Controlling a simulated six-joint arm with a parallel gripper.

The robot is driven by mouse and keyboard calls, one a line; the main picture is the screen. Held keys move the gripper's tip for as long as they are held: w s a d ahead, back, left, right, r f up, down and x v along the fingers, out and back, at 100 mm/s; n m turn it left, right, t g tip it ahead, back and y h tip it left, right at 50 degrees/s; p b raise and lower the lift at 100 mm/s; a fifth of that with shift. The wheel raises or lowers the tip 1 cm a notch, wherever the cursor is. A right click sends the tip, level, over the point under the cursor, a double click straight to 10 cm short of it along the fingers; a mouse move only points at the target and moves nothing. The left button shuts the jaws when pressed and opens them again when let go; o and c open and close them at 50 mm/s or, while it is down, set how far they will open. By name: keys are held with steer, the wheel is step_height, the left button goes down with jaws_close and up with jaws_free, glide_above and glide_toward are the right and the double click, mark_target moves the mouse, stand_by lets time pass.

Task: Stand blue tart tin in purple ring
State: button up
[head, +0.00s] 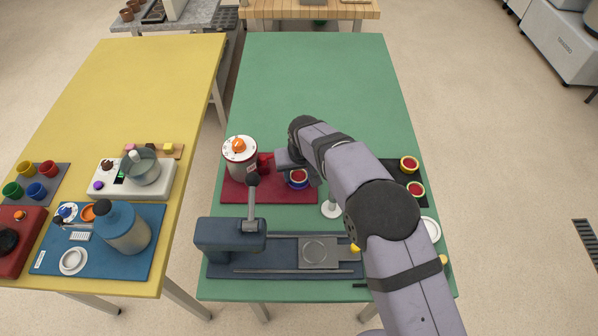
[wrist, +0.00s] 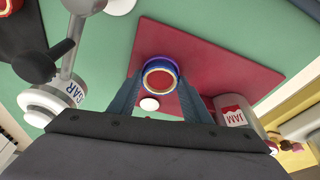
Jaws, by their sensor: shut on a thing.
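The blue tart tin (head: 297,183) with red filling is over the red mat, at the end of my arm. In the wrist view the tin (wrist: 160,79) shows face-on as a pale crust around a red centre. My gripper (wrist: 160,86) is shut on the tin, with one finger on each side of it. A purple rim, likely the purple ring (wrist: 160,58), shows along the tin's far edge. I cannot tell whether the tin is inside the ring, touching it or above it. In the head view the ring is not clear.
The red mat (head: 238,192) holds a jam pot (head: 242,163) with a white and orange top, left of my gripper. A white-footed stand (head: 331,210) is close on the right. A dark mat bears two tarts (head: 409,163). A blue machine (head: 230,235) stands in front. The green table's far half (head: 310,80) is clear.

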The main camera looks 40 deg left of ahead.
steer(key=shift+f, duration=0.15)
steer(key=o, duration=1.2)
steer(key=b+v, duration=0.3)
steer(key=v, duration=0.9)
steer(key=shift+r, duration=0.25)
steer(key=shift+w, duration=0.1)
